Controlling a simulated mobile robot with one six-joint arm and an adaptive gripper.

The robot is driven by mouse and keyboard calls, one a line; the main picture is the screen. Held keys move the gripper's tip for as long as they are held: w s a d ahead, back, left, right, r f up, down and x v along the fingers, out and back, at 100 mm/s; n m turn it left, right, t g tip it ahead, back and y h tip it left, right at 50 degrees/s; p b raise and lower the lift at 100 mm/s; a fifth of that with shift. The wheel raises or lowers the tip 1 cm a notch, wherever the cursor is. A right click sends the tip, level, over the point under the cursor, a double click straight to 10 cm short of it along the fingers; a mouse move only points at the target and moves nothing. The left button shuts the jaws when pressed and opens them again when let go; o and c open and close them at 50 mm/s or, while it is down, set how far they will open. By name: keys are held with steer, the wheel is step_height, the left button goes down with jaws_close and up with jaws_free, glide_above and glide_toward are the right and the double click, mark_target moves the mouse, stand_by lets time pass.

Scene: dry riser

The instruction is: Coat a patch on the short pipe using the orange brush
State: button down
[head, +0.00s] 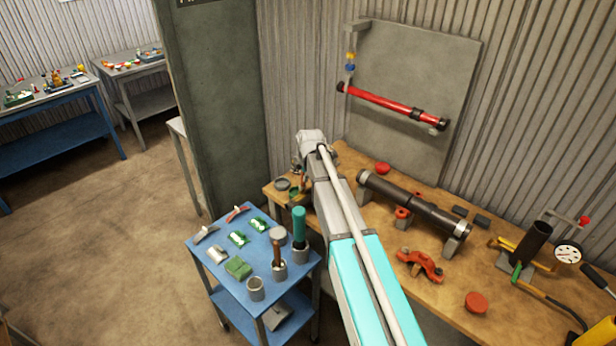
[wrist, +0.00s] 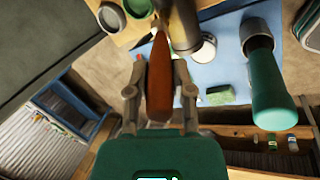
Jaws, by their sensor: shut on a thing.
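My gripper (wrist: 158,95) is shut on the orange brush (wrist: 160,80), whose orange-brown handle shows between the two fingers in the wrist view. I cannot make out its bristles. In the head view my gripper (head: 302,170) is over the left end of the workbench, partly hidden by my arm. A short dark pipe (head: 531,243) stands upright at the right of the bench, well apart from the gripper. A longer dark pipe (head: 412,203) lies across supports on the bench.
A blue trolley (head: 226,273) holds a teal-handled brush (head: 299,220) in a pot, a brown-handled one (head: 277,252), cups and a green sponge (head: 238,267). A red clamp (head: 420,265), round red cap (head: 476,302) and gauge (head: 568,254) sit on the workbench (head: 440,290).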

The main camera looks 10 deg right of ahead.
steer(key=shift+s, duration=0.1)
stand_by(0.3)
steer(key=shift+s+a+r, duration=0.1)
steer(key=shift+s+a, duration=0.15)
steer(key=shift+a, duration=0.15)
steer(key=shift+s+d, duration=0.6)
steer(key=shift+s, duration=0.2)
steer(key=shift+s+d, duration=0.55)
steer(key=shift+s, duration=0.25)
steer(key=shift+s+a, duration=0.1)
steer(key=shift+s+a, duration=0.2)
steer(key=shift+a, duration=0.1)
steer(key=shift+w+a, duration=0.1)
steer(key=shift+w, duration=0.05)
